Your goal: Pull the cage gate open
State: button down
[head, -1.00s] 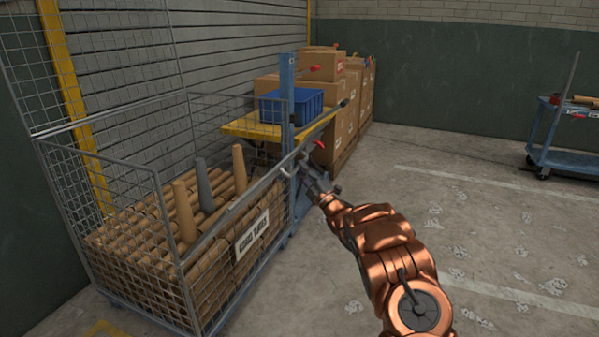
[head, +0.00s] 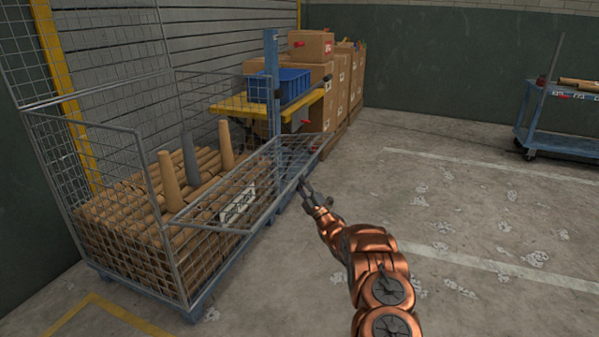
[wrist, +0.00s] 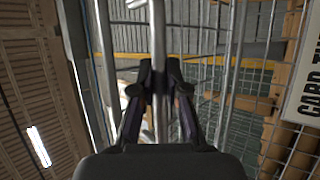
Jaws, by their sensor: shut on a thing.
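The cage gate (head: 215,212) is a grey wire-mesh panel on the front of the mesh cage (head: 125,250). It is tilted outward from the cage front, and its outer rail stands off to the right. A pale sign (head: 238,203) hangs on it; in the wrist view its sign (wrist: 307,85) is at the right edge. My gripper (head: 303,186) is at the gate's outer rail. In the wrist view my gripper (wrist: 160,85) is shut around a grey metal bar (wrist: 158,40) of the gate. The exact contact is partly hidden by the fingers.
Brown card tubes (head: 120,215) fill the cage. Behind it are a yellow shelf (head: 240,106) with a blue crate (head: 290,83) and stacked cartons (head: 310,75). A blue trolley (head: 560,143) stands at the far right. The floor (head: 440,220) right of the gate is clear.

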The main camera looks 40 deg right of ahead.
jog(key=shift+y, duration=0.4)
jog(key=shift+w+a+f, duration=0.1)
jog(key=shift+a+f, duration=0.15)
jog(key=shift+f, duration=0.5)
jog(key=shift+w+a+f, duration=0.15)
jog(key=shift+a+f, duration=0.1)
jog(key=shift+f, duration=0.45)
jog(key=shift+w+a+f, duration=0.1)
jog(key=shift+a+f, duration=0.15)
jog(key=shift+f, duration=0.5)
jog(key=c, duration=1.5)
grip_release()
jog(key=o, duration=0.3)
jog(key=shift+s+d, duration=0.15)
jog(key=shift+d, duration=0.15)
jog(key=shift+s+d, duration=0.1)
jog(key=shift+d, duration=0.15)
jog(key=v, duration=1.2)
jog(key=shift+a, duration=0.2)
